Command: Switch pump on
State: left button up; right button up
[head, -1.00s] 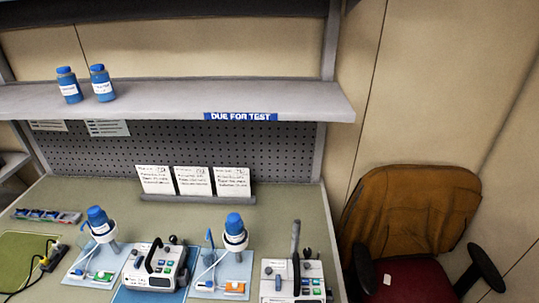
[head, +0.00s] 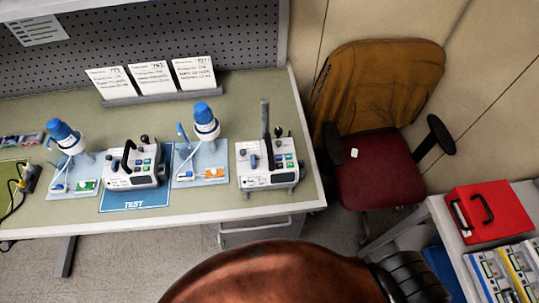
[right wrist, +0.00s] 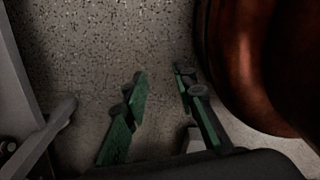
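Two white infusion pumps with black handles and coloured buttons stand on the bench in the head view. One pump (head: 145,178) stands on the blue TEST mat (head: 135,204). The other pump (head: 268,178) stands near the bench's right end, with a grey upright part at its back. Whether either is on is too small to tell. My right gripper (right wrist: 160,73) shows in the right wrist view with its green fingers apart and nothing between them, over the speckled floor. My left gripper is not in view.
Blue-capped bottles (head: 61,134) (head: 206,121) stand on light blue mats beside the pumps. Written cards (head: 150,79) stand behind. A chair (head: 375,180) is right of the bench (head: 235,95). A red case (head: 493,212) sits on a white surface at the lower right.

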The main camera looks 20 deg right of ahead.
jog(key=shift+c, duration=0.2)
dwell(0.3)
grip_shut()
dwell(1.0)
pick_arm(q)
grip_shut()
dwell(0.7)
